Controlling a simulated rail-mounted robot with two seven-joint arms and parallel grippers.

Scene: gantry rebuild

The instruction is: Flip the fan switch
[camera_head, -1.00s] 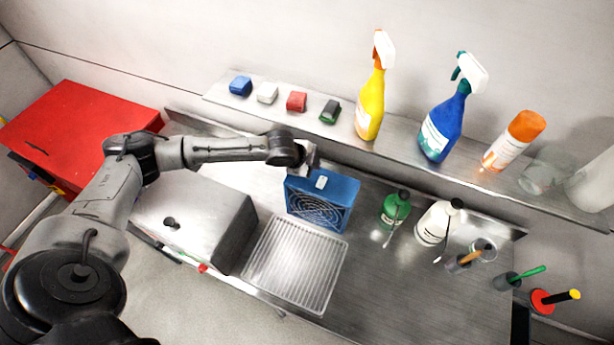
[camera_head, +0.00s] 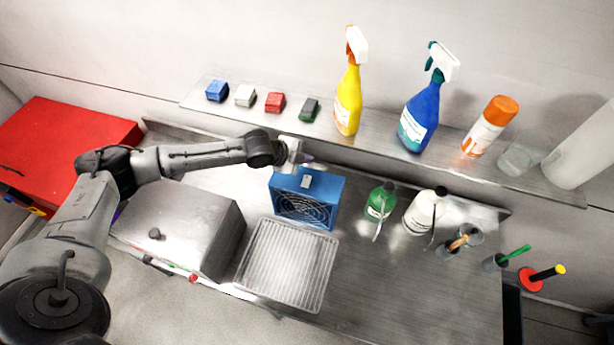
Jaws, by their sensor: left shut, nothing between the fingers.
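The blue fan (camera_head: 308,199) stands on the steel bench, its round grille facing the front. A small white switch (camera_head: 306,181) sits on its top face. My left gripper (camera_head: 304,158) is just behind and above the fan's top, by its back edge, apart from the switch as far as I can tell. It is shut and holds nothing. Its fingertips are small and partly lost against the shelf edge. My right gripper is not in view.
A ribbed tray (camera_head: 288,265) lies in front of the fan, with a steel box (camera_head: 185,228) to its left. A green bottle (camera_head: 380,203) and a white bottle (camera_head: 424,211) stand to the right. A shelf (camera_head: 385,145) with spray bottles runs behind.

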